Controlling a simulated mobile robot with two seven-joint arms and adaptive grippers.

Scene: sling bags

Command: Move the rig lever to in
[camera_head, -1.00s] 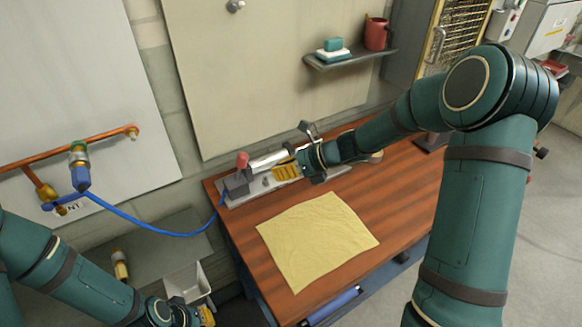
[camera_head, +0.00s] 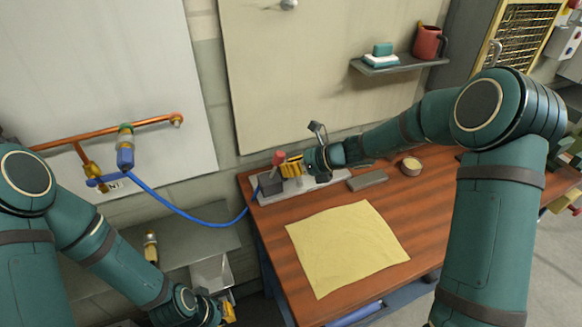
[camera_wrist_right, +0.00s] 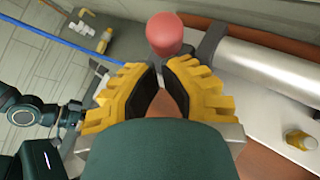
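The rig lever's red knob (camera_head: 278,158) stands up at the left end of a metal rig plate (camera_head: 327,188) at the table's back left. My right gripper (camera_head: 284,165) is right beside the knob. In the right wrist view the knob (camera_wrist_right: 164,34) shows just beyond the fingertips (camera_wrist_right: 162,72). The yellow fingers with black pads are apart, with a gap and nothing seen gripped between them. The lever's shaft below the knob is mostly hidden. My left gripper (camera_head: 228,312) is low at the bottom, left of the table, mostly hidden behind its arm.
A yellow cloth (camera_head: 345,245) lies on the wooden table (camera_head: 425,215). A grey block (camera_head: 367,180) and round tin (camera_head: 411,166) are to the right. A blue hose (camera_head: 185,213) runs from the wall pipe to the rig.

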